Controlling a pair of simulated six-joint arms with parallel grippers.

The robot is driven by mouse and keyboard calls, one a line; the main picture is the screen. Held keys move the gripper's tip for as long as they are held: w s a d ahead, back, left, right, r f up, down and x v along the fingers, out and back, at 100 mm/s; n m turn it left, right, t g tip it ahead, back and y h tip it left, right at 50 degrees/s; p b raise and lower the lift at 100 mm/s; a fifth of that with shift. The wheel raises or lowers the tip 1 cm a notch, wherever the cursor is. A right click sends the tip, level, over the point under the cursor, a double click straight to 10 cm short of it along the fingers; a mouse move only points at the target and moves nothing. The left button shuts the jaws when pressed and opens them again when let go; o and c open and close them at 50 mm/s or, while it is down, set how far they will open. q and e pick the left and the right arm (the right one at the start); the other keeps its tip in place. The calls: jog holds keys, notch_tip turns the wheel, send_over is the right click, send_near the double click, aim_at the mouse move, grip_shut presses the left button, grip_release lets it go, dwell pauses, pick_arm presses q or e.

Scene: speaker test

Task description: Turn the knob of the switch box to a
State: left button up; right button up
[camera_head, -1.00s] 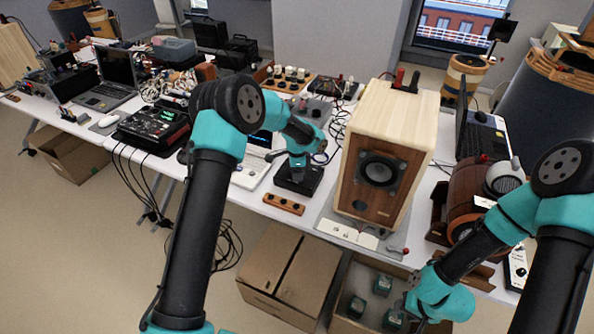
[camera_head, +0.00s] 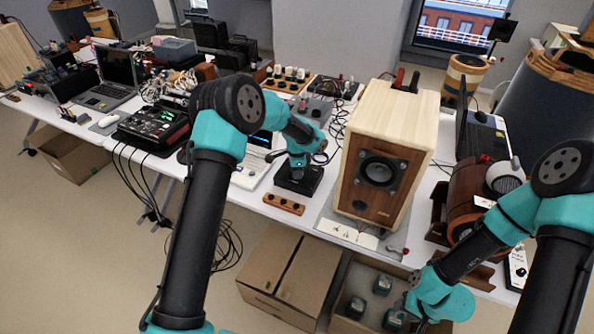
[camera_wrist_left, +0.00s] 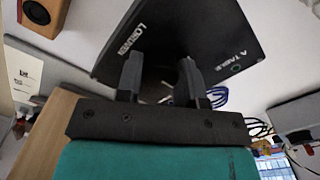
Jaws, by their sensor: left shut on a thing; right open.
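The switch box (camera_head: 299,183) is a small black box on the white table, left of the wooden speaker. It also fills the upper middle of the left wrist view (camera_wrist_left: 190,35), with white lettering and a small green ring on its top. My left gripper (camera_head: 298,170) points down onto the top of the box. In the left wrist view its two dark fingers (camera_wrist_left: 160,80) stand around the knob, which they mostly hide. The knob's pointer direction cannot be made out. My right gripper (camera_head: 408,308) is open and low at the right, above an open cardboard box.
The wooden speaker (camera_head: 384,155) stands close to the right of the switch box. A wooden strip with dark knobs (camera_head: 284,204) lies in front of it. A laptop (camera_head: 252,172) is at its left, and cables lie behind. Cardboard boxes (camera_head: 272,277) stand on the floor.

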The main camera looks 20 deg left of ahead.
pick_arm(q)
jog(key=shift+n, duration=0.4)
jog(key=n, duration=0.3)
jog(key=shift+n, duration=2.5)
jog(key=o, duration=0.9)
jog(key=shift+r, duration=0.1)
notch_tip(320, 180, up, 17)
jog(key=shift+r, duration=0.15)
